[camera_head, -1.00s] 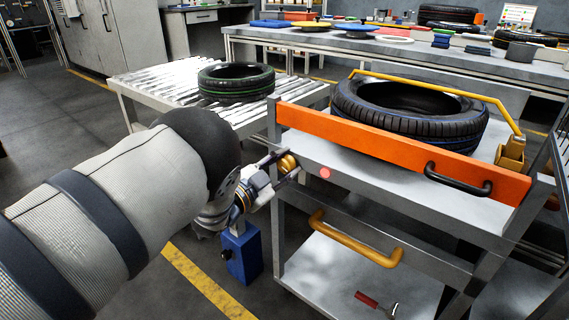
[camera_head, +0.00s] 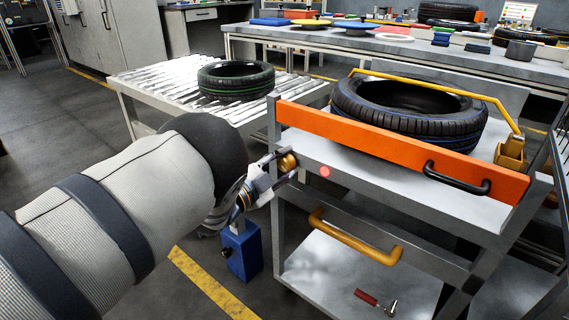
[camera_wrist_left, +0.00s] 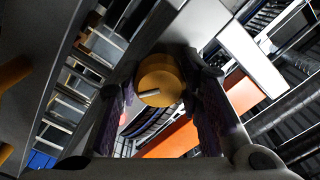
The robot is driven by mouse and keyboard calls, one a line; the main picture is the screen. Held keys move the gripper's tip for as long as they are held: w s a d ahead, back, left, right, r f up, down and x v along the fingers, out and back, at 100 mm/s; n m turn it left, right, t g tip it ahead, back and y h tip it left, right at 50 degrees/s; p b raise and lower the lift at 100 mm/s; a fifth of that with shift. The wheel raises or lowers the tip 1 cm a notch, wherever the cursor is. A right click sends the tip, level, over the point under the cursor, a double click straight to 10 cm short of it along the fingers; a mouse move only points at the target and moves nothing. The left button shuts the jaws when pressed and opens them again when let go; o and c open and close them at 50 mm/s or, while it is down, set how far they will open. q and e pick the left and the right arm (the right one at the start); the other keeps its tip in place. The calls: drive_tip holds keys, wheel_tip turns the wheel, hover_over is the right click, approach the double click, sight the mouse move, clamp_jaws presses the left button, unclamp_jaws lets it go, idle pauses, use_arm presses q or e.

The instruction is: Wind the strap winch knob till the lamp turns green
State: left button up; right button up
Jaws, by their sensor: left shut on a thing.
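The strap winch knob (camera_head: 288,162) is a gold-yellow round knob at the left front of the grey cart, beside the orange board. In the left wrist view the knob (camera_wrist_left: 160,72) sits between my two fingers, with a pale mark on its face. My left gripper (camera_head: 281,169) is shut on the knob; the forearm and wrist hide part of the hand in the head view. The lamp (camera_head: 325,172) on the cart's front is red. A yellow strap (camera_head: 440,84) passes over a black tyre (camera_head: 410,118) on the cart. My right gripper is in neither view.
The orange board (camera_head: 390,150) bears a black handle (camera_head: 458,180). A yellow handle (camera_head: 355,241) juts from the cart's front below. A blue box (camera_head: 242,250) stands beside the cart. A roller conveyor (camera_head: 165,78) with a green-striped tyre (camera_head: 236,81) lies behind my arm.

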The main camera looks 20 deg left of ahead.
use_arm(q)
drive_tip(key=o, duration=1.2)
drive_tip(key=v, duration=1.2)
drive_tip(key=s+a+f+n+g+y+p, duration=0.2)
drive_tip(key=s+f+n+g+y+p, duration=0.15)
drive_tip(key=s+f, duration=0.4)
drive_tip(key=s+a+f+n+g+y+p, duration=0.3)
drive_tip(key=s+f+n+g, duration=0.2)
drive_tip(key=s, duration=0.5)
drive_tip(key=s+d+n+g+p, duration=0.1)
drive_tip(key=s+d+n+g, duration=0.1)
drive_tip(key=s, duration=0.8)
drive_tip(key=s+d+r+n+g+p, duration=0.1)
drive_tip(key=s+g, duration=0.4)
drive_tip(key=s, duration=0.6)
drive_tip(key=s+d+r+n+g+p, duration=0.1)
drive_tip(key=s+d+n+g+p, duration=0.2)
drive_tip(key=s, duration=0.8)
drive_tip(key=shift+s+d+r+g, duration=0.1)
drive_tip(key=shift+s+r+g, duration=0.15)
drive_tip(key=shift+g, duration=0.3)
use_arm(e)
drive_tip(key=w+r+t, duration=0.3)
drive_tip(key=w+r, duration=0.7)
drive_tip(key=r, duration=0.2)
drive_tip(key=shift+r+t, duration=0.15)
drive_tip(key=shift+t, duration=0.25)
